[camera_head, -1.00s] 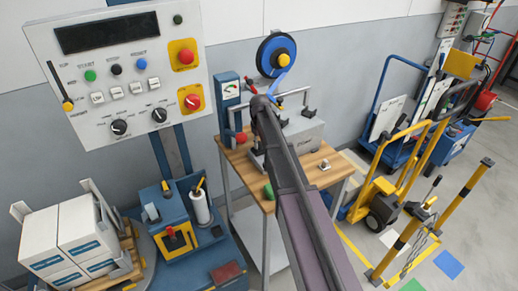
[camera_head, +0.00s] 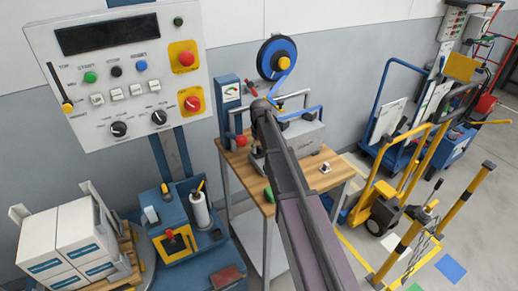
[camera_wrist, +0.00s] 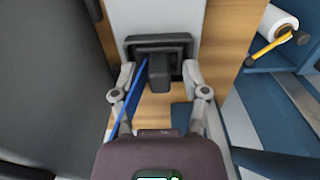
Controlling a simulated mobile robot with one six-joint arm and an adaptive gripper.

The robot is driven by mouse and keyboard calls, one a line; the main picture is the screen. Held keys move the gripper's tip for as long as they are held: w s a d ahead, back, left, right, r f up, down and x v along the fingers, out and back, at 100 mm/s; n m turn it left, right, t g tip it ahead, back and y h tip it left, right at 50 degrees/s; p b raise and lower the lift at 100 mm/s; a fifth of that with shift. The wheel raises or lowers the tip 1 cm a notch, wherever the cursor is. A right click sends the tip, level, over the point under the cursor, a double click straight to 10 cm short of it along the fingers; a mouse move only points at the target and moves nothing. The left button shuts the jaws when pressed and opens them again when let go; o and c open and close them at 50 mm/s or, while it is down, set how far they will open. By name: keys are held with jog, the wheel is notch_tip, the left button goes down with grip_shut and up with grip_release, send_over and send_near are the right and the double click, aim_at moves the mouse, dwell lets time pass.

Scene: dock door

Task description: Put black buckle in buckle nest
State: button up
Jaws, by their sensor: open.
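In the wrist view a black block (camera_wrist: 159,72) shows between my fingers, in front of a black rectangular frame (camera_wrist: 132,47) on a pale machine (camera_wrist: 163,18). I cannot tell for certain which is the buckle and which the nest. My gripper (camera_wrist: 160,95) is open, one finger on each side of the block, with no clear grip on it. A blue strap (camera_wrist: 128,98) runs beside the left finger up to the block. In the head view my arm hides the gripper; the grey machine (camera_head: 304,137) stands on the wooden bench (camera_head: 311,178).
A blue strap reel (camera_head: 277,57) is on the wall behind the bench. A small pale fixture (camera_head: 325,168) sits on the bench's right side. A control panel (camera_head: 120,70) stands at left, white boxes (camera_head: 65,240) at lower left, a yellow pallet jack (camera_head: 390,195) at right.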

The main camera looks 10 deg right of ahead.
aim_at(260, 147)
jog(key=shift+r, duration=0.15)
notch_tip(260, 147, up, 12)
jog(key=p, duration=1.2)
dwell(0.8)
jog(key=s+m, duration=0.3)
jog(key=s, duration=2.6)
jog(key=shift+a+m, duration=0.15)
jog(key=shift+m, duration=0.15)
